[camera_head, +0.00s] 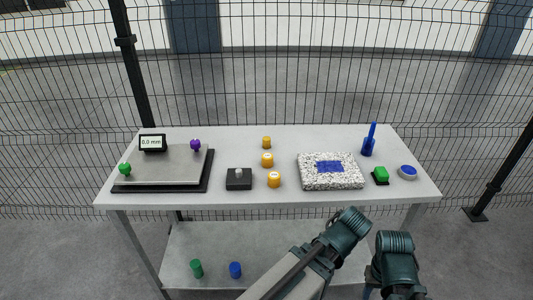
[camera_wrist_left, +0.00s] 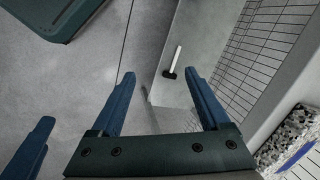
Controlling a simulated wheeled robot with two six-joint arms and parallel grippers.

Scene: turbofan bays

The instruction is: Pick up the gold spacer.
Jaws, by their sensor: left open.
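Three gold cylinders stand in a column near the middle of the table in the head view: a back one (camera_head: 267,142), a middle one (camera_head: 267,160) and a front one (camera_head: 274,180). The middle and front ones have pale tops; I cannot tell which is the gold spacer. My left gripper (camera_wrist_left: 158,73) is open and empty in the left wrist view, its blue fingers apart. In the head view my left arm ends in front of the table's front edge, right of the gold cylinders. My right wrist (camera_head: 395,262) is beside it; its fingers are mostly hidden.
The table (camera_head: 240,137) also holds a plate with a 0.0 mm display (camera_head: 152,142), a dark block (camera_head: 239,179), a speckled slab (camera_head: 331,183), a blue bottle (camera_head: 368,147), a green button (camera_head: 381,175) and a blue-topped disc (camera_head: 408,172). Green (camera_head: 196,268) and blue (camera_head: 235,270) cylinders stand below.

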